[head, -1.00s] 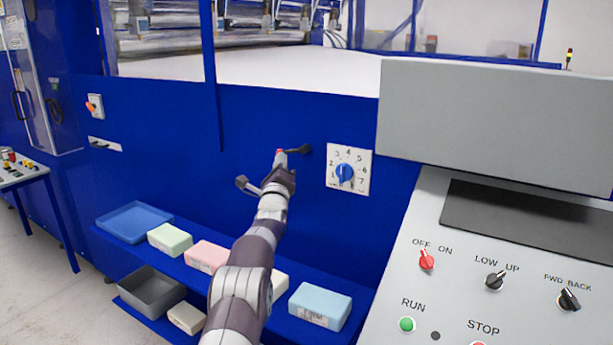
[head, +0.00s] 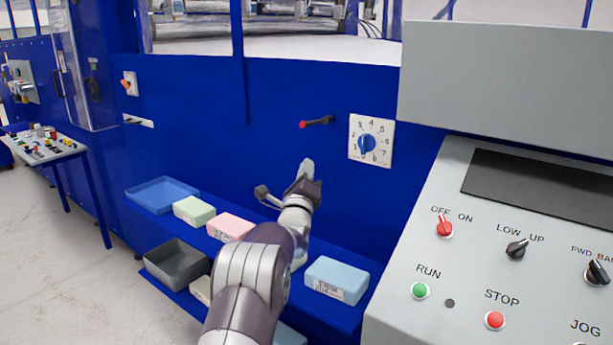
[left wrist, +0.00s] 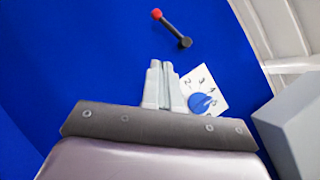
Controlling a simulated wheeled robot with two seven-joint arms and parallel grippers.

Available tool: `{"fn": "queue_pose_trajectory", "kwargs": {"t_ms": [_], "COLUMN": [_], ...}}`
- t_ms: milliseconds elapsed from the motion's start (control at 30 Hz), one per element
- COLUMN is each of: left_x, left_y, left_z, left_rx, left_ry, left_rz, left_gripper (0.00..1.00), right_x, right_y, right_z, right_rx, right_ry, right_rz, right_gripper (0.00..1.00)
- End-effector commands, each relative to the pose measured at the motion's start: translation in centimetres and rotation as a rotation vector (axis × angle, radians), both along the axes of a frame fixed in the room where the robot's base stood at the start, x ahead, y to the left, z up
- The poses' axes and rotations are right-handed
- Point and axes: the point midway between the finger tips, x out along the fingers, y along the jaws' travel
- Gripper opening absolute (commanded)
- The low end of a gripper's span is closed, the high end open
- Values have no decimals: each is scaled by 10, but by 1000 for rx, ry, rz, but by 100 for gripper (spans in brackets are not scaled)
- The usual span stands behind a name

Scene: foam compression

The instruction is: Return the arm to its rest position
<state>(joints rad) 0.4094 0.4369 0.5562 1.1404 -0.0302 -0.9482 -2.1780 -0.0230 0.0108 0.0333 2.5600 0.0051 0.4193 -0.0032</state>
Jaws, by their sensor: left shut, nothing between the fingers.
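My left gripper (head: 307,168) is shut and empty, in front of the blue machine panel (head: 290,100). It is below and apart from the black lever with a red knob (head: 317,122). The numbered dial (head: 370,140) with a blue knob is to its right. In the left wrist view my left gripper (left wrist: 159,66) points at the panel. There the red-knobbed lever (left wrist: 172,28) is above the fingertips and the dial (left wrist: 206,101) is to their right. My right gripper is in neither view now.
A shelf below the panel holds a blue tray (head: 162,190), a green block (head: 193,210), a pink block (head: 229,226) and a light blue block (head: 337,278). A grey bin (head: 178,262) sits lower. The control console (head: 470,260) stands close on the right.

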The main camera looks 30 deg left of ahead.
Motion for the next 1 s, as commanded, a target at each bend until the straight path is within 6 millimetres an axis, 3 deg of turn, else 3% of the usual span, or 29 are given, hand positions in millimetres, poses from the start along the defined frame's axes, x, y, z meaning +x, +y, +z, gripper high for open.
{"fn": "queue_pose_trajectory", "kwargs": {"t_ms": [567, 667, 700, 767, 800, 833, 900, 967, 1000], "left_x": [-1, 1, 4, 2, -8, -19, -59, -102, -135], "left_y": [0, 1, 3, 3, -1, -10, -48, -86, -111], "left_z": [-1, -9, -26, -78, -116, -140, -183, -206, -216], "left_rx": [-8, -150, -288, -587, -827, -1025, -1453, -1738, -1887], "left_ry": [-2, -14, 6, 85, 143, 186, 268, 316, 337], "left_rz": [-3, -53, -85, -110, -96, -69, 60, 229, 360], "left_gripper": [0, 0, 0, 0, 0, 0, 0, 0, 0], "right_x": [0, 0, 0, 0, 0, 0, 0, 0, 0], "right_y": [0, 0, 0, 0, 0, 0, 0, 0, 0], "right_z": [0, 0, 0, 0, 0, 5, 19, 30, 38], "right_rx": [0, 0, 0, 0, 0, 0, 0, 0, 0], "right_ry": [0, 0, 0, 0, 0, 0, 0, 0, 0], "right_rz": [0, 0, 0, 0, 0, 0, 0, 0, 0], "right_gripper": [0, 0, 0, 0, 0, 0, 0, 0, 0]}}
